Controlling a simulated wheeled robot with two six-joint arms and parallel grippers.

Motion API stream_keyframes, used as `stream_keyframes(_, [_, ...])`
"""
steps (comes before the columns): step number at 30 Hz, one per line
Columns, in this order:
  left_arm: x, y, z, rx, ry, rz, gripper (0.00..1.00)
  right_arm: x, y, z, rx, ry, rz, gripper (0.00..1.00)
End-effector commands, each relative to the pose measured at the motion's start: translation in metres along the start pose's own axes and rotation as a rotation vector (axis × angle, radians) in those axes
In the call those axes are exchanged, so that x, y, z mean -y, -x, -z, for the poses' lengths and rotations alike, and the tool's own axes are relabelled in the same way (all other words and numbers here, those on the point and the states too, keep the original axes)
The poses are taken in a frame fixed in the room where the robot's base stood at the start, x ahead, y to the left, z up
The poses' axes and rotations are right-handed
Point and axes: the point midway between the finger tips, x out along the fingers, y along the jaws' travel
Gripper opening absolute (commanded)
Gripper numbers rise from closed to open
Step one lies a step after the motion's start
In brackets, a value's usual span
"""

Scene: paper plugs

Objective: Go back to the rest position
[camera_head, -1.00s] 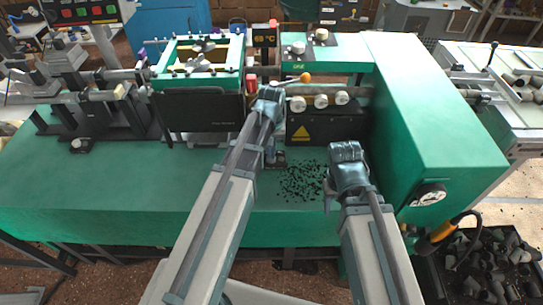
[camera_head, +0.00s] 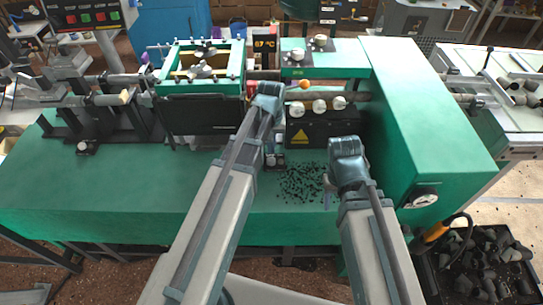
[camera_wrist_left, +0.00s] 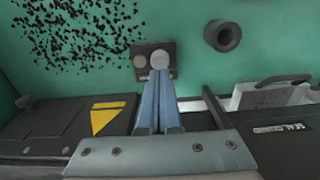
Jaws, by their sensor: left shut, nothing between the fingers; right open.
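My left gripper (camera_head: 270,152) is low in front of the machine, left of the dark debris. In the left wrist view its two fingers (camera_wrist_left: 159,84) are shut together with nothing between them. Their tips are right by a small dark block (camera_wrist_left: 155,52) with round buttons; I cannot tell whether they touch it. My right gripper (camera_head: 328,188) points down at the right edge of the debris, beside the green housing. It holds nothing I can see, and its fingers are small and partly hidden by the wrist.
Dark debris (camera_head: 301,182) lies scattered on the green bench (camera_head: 110,190). A dark hollow ring (camera_wrist_left: 222,36) lies on green in the left wrist view. The tall green housing (camera_head: 425,110) stands close at right. A black bin (camera_head: 490,262) of dark pieces stands lower right.

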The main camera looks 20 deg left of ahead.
Motion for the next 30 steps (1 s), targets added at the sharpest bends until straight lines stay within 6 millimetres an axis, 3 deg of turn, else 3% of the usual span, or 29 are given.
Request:
stream_keyframes(3, [0.000,0.011,0.000,0.000,0.000,0.000,0.00,-0.001,0.011,-0.001,0.000,0.000,0.000,0.50])
stream_keyframes(11, [0.000,0.009,-0.001,0.000,-0.002,0.000,0.00,-0.001,0.009,-0.001,0.000,0.000,0.000,0.50])
stream_keyframes(13, [-0.005,0.009,-0.010,0.001,-0.026,0.004,0.00,-0.001,0.009,-0.001,0.000,0.000,0.000,0.50])
stream_keyframes(19, [-0.042,0.009,-0.092,0.013,-0.286,0.049,0.00,-0.001,0.009,-0.001,0.000,0.000,0.000,0.50])
stream_keyframes(24, [-0.060,0.010,-0.153,0.022,-0.503,0.089,0.00,-0.001,0.009,-0.001,0.000,0.000,0.000,0.50])
stream_keyframes(30, [-0.066,0.010,-0.179,0.027,-0.609,0.110,0.00,-0.001,0.009,-0.001,0.000,0.000,0.000,0.50])
